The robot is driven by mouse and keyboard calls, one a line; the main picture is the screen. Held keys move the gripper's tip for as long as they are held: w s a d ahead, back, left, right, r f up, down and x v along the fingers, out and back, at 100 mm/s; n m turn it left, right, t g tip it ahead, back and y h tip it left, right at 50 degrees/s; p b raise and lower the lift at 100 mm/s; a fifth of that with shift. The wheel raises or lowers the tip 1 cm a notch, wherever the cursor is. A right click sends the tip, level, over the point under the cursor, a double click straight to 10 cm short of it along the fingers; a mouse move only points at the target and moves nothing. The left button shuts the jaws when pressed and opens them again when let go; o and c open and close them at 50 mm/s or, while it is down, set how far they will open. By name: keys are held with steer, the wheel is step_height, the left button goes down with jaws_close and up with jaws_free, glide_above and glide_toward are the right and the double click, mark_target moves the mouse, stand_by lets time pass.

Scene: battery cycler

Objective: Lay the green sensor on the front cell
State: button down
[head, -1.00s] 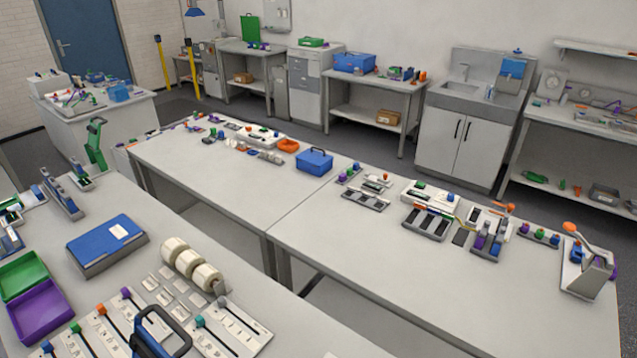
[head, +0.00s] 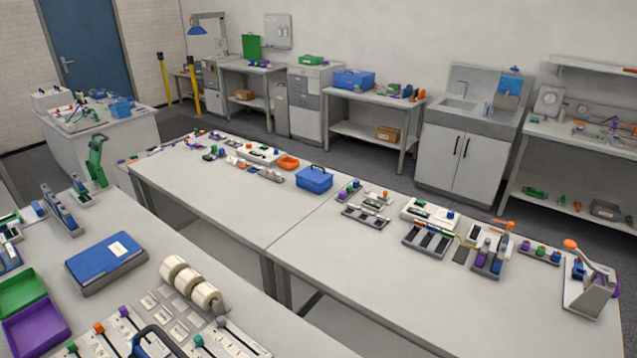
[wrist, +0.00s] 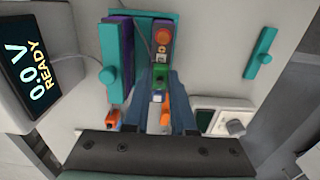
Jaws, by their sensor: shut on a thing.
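In the wrist view my gripper (wrist: 160,72) reaches away from the camera with two blue-grey fingers close together. It is shut on the small green sensor (wrist: 161,85), which sits between the fingertips. Just beyond the tips is a grey block with an orange round top (wrist: 163,36). Left of the fingers stands a purple slab (wrist: 128,50) beside a teal plate with a round knob (wrist: 110,75). I cannot tell which part is the front cell, or whether the sensor touches anything below. My gripper is not in the head view.
A display (wrist: 32,62) at the left reads "0.0 V READY". A teal handle (wrist: 262,66) is on the pale surface at the right. Orange pieces (wrist: 113,119) and a white device (wrist: 224,120) sit near the fingers. In the head view, long benches hold a blue box (head: 314,179).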

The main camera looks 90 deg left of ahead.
steer(key=shift+f, duration=0.45)
steer(key=c, duration=0.7)
jaws_free()
steer(key=shift+o, duration=0.2)
step_height(320, 180, up, 13)
steer(key=b, duration=0.2)
